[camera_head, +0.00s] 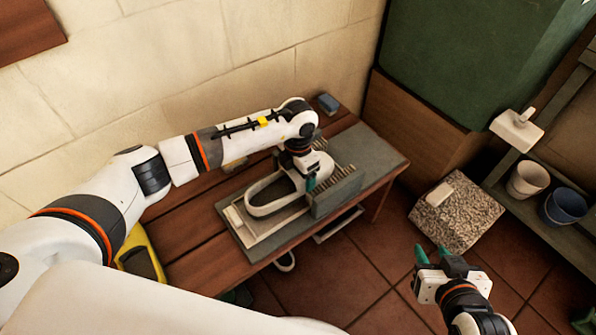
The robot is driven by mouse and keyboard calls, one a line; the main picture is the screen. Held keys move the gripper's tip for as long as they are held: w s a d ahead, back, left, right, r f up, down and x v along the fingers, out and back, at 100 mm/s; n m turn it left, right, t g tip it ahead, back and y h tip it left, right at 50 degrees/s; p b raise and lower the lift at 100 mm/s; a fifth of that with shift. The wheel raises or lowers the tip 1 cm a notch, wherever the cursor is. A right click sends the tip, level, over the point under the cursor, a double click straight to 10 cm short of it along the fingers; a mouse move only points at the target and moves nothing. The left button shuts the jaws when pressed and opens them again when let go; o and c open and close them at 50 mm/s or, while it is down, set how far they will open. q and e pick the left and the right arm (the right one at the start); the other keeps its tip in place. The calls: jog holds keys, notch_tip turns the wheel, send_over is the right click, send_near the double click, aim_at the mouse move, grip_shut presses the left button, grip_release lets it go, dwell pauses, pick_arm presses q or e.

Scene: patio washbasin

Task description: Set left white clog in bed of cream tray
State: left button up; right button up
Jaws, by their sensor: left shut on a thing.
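My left gripper (306,178) is shut on the white clog (273,211), its arm reaching in from the left over the wooden table. The clog has a wide oval opening and lies lengthwise over the cream tray (236,217). The clog hides much of the tray's bed, and I cannot tell whether it touches the bed or hangs just above it. One green fingertip shows at the clog's right end; the other is hidden. My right gripper (432,254) is open and empty, over the tiled floor to the right of the table.
The tray is on a grey slab (376,157) on the wooden table (190,222); a grey upright panel (337,192) stands at its front right. A blue-grey block (328,103) is behind. A speckled stone block (458,220) and two pots (527,180) are at right.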

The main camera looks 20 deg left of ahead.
pick_arm(q)
jog(key=shift+f+b, duration=0.3)
jog(key=shift+f, duration=0.45)
pick_arm(e)
jog(key=shift+w+a+r+t+y, duration=0.25)
jog(key=shift+w+a+r+t, duration=0.1)
jog(key=shift+w+r+t, duration=0.5)
jog(key=shift+w+a+r+t+y, duration=0.3)
jog(key=shift+w+r+t, duration=0.35)
jog(key=shift+r, duration=0.25)
pick_arm(q)
jog(key=o, duration=1)
pick_arm(e)
jog(key=shift+s, duration=0.1)
